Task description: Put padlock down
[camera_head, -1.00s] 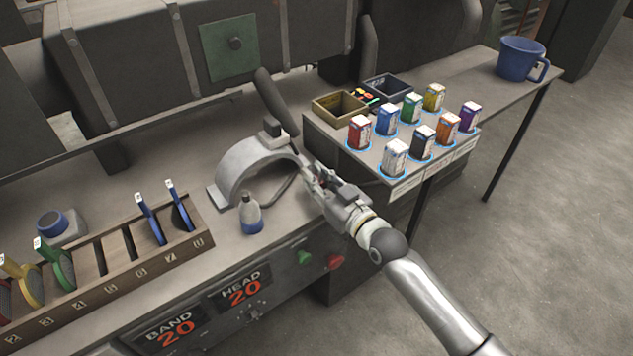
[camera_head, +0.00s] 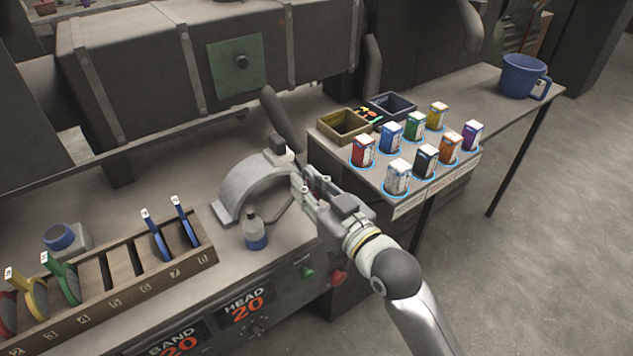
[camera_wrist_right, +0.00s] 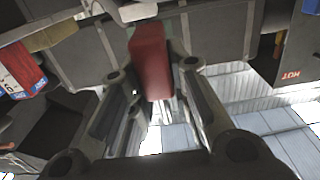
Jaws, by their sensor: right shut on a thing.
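My right gripper (camera_head: 307,184) is shut on a red block-shaped thing, which I take to be the padlock. The padlock (camera_wrist_right: 149,62) shows between the two fingers in the right wrist view, its red face towards the camera. In the head view the fingers mostly hide it. The gripper is over the bench's front part, just right of the grey curved bracket (camera_head: 240,185) and left of the raised shelf (camera_head: 385,198). I cannot tell whether the padlock touches anything beneath. My left gripper is not in view.
Several coloured boxes stand on the raised shelf, with a brown bin (camera_head: 325,131) and a dark bin (camera_head: 408,108) behind. A bottle (camera_head: 255,235) stands left of the gripper. A slotted wooden rack (camera_head: 130,292) holds coloured tools. A blue mug (camera_head: 522,77) stands far right.

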